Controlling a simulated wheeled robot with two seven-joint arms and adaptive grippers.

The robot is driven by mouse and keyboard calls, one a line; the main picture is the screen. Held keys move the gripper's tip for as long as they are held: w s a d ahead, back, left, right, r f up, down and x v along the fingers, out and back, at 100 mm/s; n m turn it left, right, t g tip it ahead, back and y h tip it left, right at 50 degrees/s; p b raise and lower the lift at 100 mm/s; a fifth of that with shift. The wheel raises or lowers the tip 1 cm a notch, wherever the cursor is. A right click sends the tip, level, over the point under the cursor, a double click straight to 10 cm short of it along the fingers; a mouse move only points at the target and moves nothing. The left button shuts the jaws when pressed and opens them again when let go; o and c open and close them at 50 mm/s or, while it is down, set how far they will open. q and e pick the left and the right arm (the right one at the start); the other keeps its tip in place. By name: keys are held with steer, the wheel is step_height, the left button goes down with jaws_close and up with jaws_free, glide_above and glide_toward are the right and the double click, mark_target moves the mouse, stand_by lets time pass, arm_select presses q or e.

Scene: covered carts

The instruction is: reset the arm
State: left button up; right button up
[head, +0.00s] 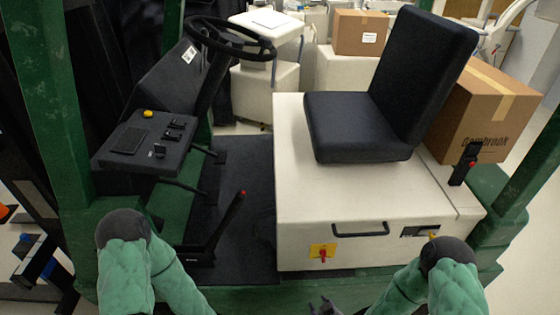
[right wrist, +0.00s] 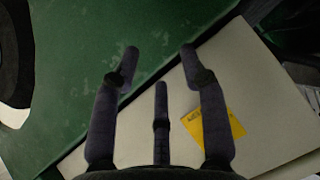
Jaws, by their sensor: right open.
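My right gripper (head: 325,306) shows as dark fingers at the bottom edge of the head view, low in front of the white seat housing (head: 300,225). In the right wrist view its dark fingers (right wrist: 159,53) are spread apart and hold nothing. Behind them are a green panel (right wrist: 85,70) and a pale panel (right wrist: 265,95) with a yellow label (right wrist: 213,131). My right arm, in a green quilted cover, comes in at the lower right. My left arm, covered the same way, is at the lower left; its gripper is out of the picture.
A green-framed vehicle with a black seat (head: 365,125), steering wheel (head: 230,37) and control console (head: 145,140) fills the view. A red-tipped lever (head: 225,222), a black handle (head: 360,233) and a red switch (head: 322,254) face me. Cardboard boxes (head: 475,110) stand behind.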

steer(key=s+a+f+m+g, duration=0.1)
steer(key=s+f+g, duration=0.1)
steer(key=s+g, duration=0.2)
steer(key=s+a+f+m+g+y, duration=0.1)
steer(key=s+a+f+g, duration=0.1)
steer(key=s+g, duration=0.3)
steer(key=shift+s+a, duration=0.3)
steer(key=shift+s, duration=1.35)
steer(key=shift+f, duration=0.1)
